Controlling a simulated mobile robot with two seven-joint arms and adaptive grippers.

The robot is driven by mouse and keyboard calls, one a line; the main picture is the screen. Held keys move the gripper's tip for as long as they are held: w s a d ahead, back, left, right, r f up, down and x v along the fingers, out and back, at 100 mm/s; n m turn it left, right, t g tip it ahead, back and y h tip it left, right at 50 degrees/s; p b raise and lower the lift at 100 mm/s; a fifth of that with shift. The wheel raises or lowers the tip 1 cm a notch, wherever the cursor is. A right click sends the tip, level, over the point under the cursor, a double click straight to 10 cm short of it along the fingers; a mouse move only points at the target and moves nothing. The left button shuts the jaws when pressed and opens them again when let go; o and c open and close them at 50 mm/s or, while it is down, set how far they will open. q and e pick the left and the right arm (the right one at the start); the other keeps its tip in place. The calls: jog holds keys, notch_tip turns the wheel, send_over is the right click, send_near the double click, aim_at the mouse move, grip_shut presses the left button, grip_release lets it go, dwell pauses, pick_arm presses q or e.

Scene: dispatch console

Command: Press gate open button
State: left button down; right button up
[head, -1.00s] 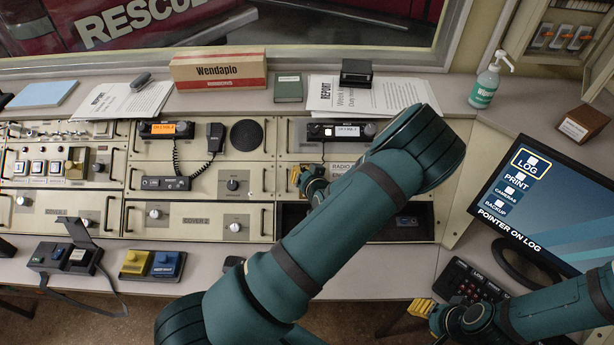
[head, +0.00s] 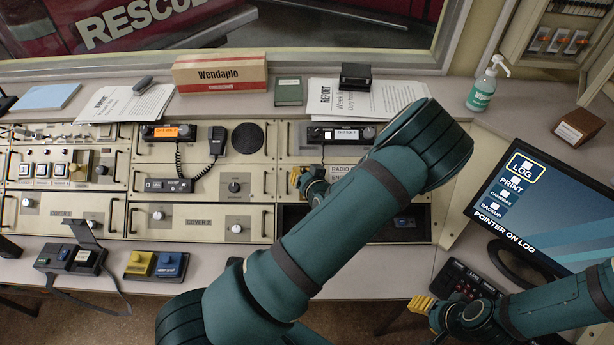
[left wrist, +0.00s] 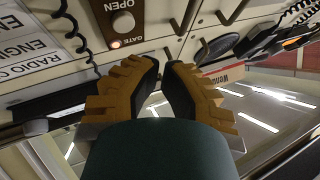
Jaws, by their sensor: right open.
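The gate open button is a pale round button (left wrist: 122,22) on a dark plate marked OPEN and GATE in the left wrist view. My right gripper (head: 424,306) is open and empty at the lower right.
A radio handset (head: 216,140) and coiled cord sit above the button panel. Drawer handles stick out around it. A monitor (head: 545,205) stands at the right, with a dark keypad (head: 468,280) beside my right gripper. My left arm covers part of the console.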

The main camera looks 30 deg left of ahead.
pick_arm(q)
jog(key=shift+s+d+r+p, duration=0.2)
jog(key=shift+s+r+p, duration=0.15)
jog(key=shift+r, duration=0.25)
jog(key=shift+s+d+r+p, duration=0.15)
jog(key=shift+s+r+p, duration=0.2)
jog(key=shift+r, duration=0.2)
pick_arm(e)
jog(key=shift+r, duration=1.05)
